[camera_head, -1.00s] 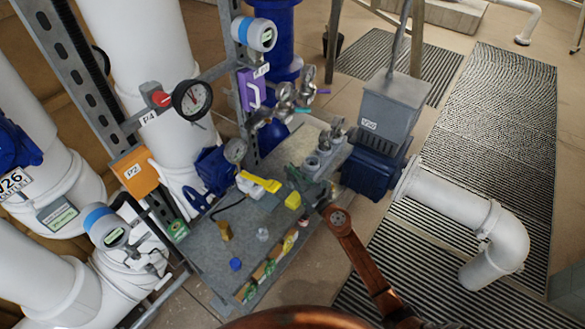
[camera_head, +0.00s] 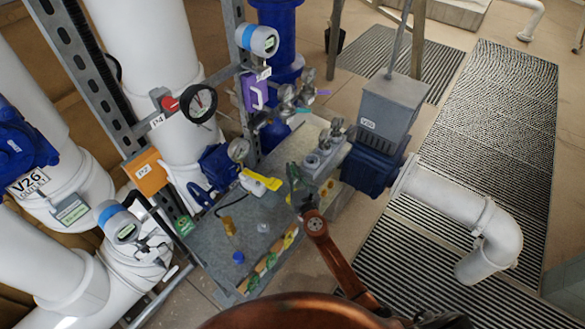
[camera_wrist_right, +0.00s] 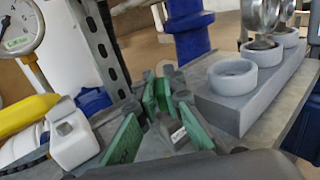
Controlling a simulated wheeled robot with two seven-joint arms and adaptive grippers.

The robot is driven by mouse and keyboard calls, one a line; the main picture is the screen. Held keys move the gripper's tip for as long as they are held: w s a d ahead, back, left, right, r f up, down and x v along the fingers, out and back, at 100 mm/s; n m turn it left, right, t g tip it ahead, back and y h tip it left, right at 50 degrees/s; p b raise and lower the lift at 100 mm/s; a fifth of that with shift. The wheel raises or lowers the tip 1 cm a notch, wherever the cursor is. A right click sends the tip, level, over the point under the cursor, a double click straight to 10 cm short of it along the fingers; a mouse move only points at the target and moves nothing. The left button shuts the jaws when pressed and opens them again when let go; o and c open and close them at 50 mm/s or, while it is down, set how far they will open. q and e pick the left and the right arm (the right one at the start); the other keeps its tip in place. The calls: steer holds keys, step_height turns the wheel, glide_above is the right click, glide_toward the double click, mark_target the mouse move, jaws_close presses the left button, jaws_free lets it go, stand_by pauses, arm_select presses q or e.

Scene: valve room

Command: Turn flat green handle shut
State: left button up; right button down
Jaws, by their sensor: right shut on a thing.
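My right gripper (camera_head: 297,187) is low over the grey bench, small and dark in the head view, at the end of my copper arm. In the right wrist view, flat green pieces (camera_wrist_right: 122,140) stand close around the gripper (camera_wrist_right: 168,112), with a small grey block between them. The gripper is shut on what appears to be the flat green handle. Which green surfaces are handle and which are finger cannot be told clearly. In the head view the handle is mostly hidden by the gripper. My left gripper is not in view.
A white valve with a yellow handle (camera_head: 262,181) lies close left of the gripper. A grey block with round white cups (camera_wrist_right: 232,80) is close on the right. The grey bench (camera_head: 205,258) holds small parts. A white pipe elbow (camera_head: 490,235) stands right.

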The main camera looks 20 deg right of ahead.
steer(key=m+h+p, duration=0.1)
steer(key=h, duration=0.1)
steer(key=shift+a+r+m+h, duration=0.1)
steer(key=shift+m+h, duration=0.3)
steer(key=shift+m+g+h, duration=0.6)
steer(key=shift+m+h, duration=0.8)
steer(key=shift+h, duration=1)
steer(key=c, duration=2)
jaws_free()
steer(key=shift+c, duration=0.2)
steer(key=shift+v, duration=3.75)
